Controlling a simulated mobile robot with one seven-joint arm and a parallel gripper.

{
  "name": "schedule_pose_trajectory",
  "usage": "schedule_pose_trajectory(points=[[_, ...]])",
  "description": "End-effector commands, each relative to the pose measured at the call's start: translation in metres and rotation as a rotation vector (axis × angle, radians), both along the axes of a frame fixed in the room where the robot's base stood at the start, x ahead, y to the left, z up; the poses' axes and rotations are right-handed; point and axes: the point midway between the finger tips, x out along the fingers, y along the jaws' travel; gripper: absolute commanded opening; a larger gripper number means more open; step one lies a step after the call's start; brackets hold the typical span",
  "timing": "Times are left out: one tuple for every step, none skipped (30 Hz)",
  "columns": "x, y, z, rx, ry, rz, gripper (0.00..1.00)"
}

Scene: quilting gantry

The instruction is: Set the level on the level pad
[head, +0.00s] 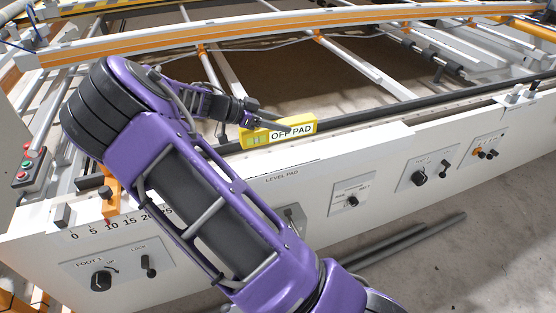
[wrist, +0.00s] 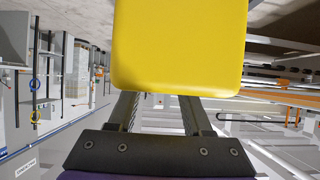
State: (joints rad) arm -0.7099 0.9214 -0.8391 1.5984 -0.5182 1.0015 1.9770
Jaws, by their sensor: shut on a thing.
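The level is a yellow block (head: 255,138) with a white face reading "OFF PAD", just above the far edge of the white beam in the head view. My gripper (head: 270,122) is shut on it. In the wrist view the yellow block (wrist: 180,45) fills the upper middle, between and beyond the two dark fingers of my gripper (wrist: 158,98). The words "LEVEL PAD" (head: 282,177) are printed on the white beam, nearer and below the level. The pad's outline is not clear, and my purple arm covers part of the beam beside it.
The white beam (head: 375,150) carries knobs and switches on its front, with a number scale at the left. A control box with buttons (head: 30,168) stands at far left. Orange-edged rails (head: 250,38) cross behind. Dark tubes (head: 410,242) lie on the floor.

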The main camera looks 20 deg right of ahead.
Motion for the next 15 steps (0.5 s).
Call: schedule_pose_trajectory(points=[[0.000,0.000,-0.006,-0.002,0.003,-0.003,0.00],[-0.001,0.000,-0.011,-0.002,0.003,-0.004,0.00],[-0.001,0.000,-0.018,-0.002,0.005,-0.003,0.00],[-0.001,0.000,-0.024,-0.003,0.006,-0.002,0.00],[-0.001,0.000,-0.030,-0.003,0.005,-0.003,0.00],[-0.001,-0.001,-0.038,-0.003,0.005,-0.003,0.00],[-0.001,-0.001,-0.043,-0.003,0.006,-0.002,0.00],[-0.001,-0.001,-0.048,-0.002,0.005,-0.003,0.00],[-0.001,-0.001,-0.054,-0.002,0.004,-0.003,0.00],[-0.001,0.000,-0.057,-0.002,0.004,-0.003,0.00],[-0.001,0.000,-0.059,-0.003,0.004,-0.003,0.00],[-0.001,0.000,-0.062,-0.002,0.003,-0.002,0.00],[-0.001,0.000,-0.065,-0.002,0.003,-0.002,0.00],[-0.001,0.000,-0.068,-0.002,0.003,-0.002,0.00],[-0.001,-0.001,-0.074,-0.002,0.003,-0.002,0.00]])
